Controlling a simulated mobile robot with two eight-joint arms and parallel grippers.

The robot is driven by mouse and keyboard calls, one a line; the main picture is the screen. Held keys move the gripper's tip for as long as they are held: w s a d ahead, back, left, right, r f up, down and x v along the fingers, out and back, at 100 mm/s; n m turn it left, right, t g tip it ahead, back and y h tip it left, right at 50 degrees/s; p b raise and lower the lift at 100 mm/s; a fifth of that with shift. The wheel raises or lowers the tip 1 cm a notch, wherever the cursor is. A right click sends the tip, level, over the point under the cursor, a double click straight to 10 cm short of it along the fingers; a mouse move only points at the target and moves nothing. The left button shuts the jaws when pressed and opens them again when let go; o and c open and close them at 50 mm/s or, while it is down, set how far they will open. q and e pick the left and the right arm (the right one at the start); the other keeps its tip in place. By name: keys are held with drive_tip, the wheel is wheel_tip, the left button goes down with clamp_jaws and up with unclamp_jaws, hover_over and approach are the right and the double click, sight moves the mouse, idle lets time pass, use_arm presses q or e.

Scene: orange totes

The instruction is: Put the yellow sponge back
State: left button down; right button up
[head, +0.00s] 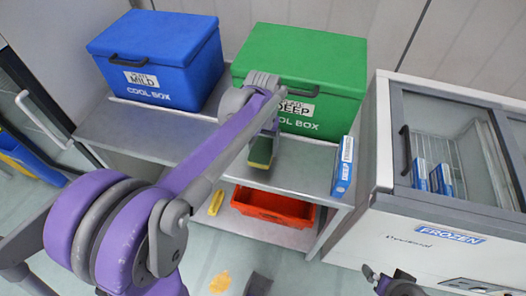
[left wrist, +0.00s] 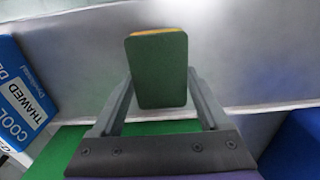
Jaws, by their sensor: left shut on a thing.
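The sponge (head: 261,151) is held up in my left gripper (head: 268,138), in front of the green cool box and over the front part of the upper shelf. In the left wrist view the sponge (left wrist: 158,72) shows a broad dark green face with a thin yellow edge at the top. The two fingers of my left gripper (left wrist: 160,88) are shut on its sides. An orange tote (head: 272,217) sits on the lower shelf, below the sponge. Part of my right gripper (head: 383,281) shows at the bottom edge; its jaws are not clear.
A blue cool box (head: 160,60) and a green cool box (head: 300,70) stand on the upper shelf (head: 215,145). A blue-white carton (head: 344,165) stands at its right end. A freezer (head: 440,215) is at right. A yellow item (head: 216,202) lies beside the tote. A yellow patch (head: 220,282) marks the floor.

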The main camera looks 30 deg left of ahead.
sight(263, 148)
use_arm(q)
drive_tip(key=shift+f, duration=1.4)
drive_tip(key=shift+f, duration=0.15)
unclamp_jaws()
